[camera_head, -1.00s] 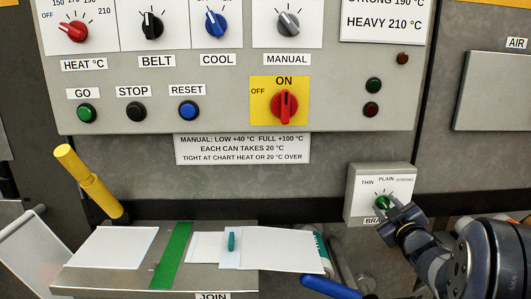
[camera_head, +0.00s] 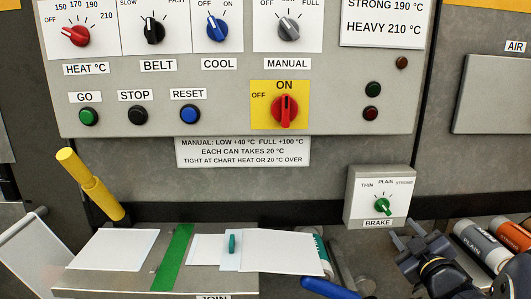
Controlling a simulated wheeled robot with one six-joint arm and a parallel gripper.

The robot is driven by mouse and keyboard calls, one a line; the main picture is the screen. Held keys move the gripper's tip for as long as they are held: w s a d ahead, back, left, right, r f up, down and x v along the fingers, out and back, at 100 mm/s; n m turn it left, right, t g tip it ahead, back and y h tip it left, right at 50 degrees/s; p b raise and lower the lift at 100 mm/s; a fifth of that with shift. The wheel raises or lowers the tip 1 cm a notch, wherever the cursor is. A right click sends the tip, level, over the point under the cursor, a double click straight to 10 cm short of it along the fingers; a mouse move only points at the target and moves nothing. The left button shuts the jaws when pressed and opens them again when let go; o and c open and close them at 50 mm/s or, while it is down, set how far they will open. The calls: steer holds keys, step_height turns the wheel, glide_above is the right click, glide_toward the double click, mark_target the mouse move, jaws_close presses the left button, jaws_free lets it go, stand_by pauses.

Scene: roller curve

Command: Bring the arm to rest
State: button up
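My gripper (camera_head: 407,236) is at the lower right, in front of and below the brake box (camera_head: 355,190). Its two fingertips look apart, with nothing seen between them. The green brake knob (camera_head: 382,206) is in full view, and my gripper is clear of it to the lower right. The rest of my arm runs off the lower right corner.
Cans (camera_head: 484,246) lie close to the right of my gripper. A join table (camera_head: 110,292) with white sheets and a green strip is at lower left, with a yellow handle (camera_head: 90,186) behind it. A blue handle (camera_head: 331,288) is at bottom centre. The control panel (camera_head: 225,75) stands behind.

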mark_target(386, 206)
steer(key=w, duration=1)
steer(key=shift+w+a, duration=0.25)
steer(key=shift+w, duration=0.1)
steer(key=shift+s+d+r+m+p, duration=0.15)
steer(key=shift+r+m+p, duration=0.05)
steer(key=shift+m+p, duration=0.7)
steer(key=shift+d+f+m+p, duration=0.1)
steer(key=shift+d+m+p, duration=0.05)
steer(key=shift+m+p, duration=1.55)
steer(key=shift+d+m+p, duration=0.15)
steer(key=shift+m+p, duration=1.25)
steer(key=shift+p, duration=0.6)
steer(key=shift+f, duration=0.1)
steer(key=shift+a, duration=0.1)
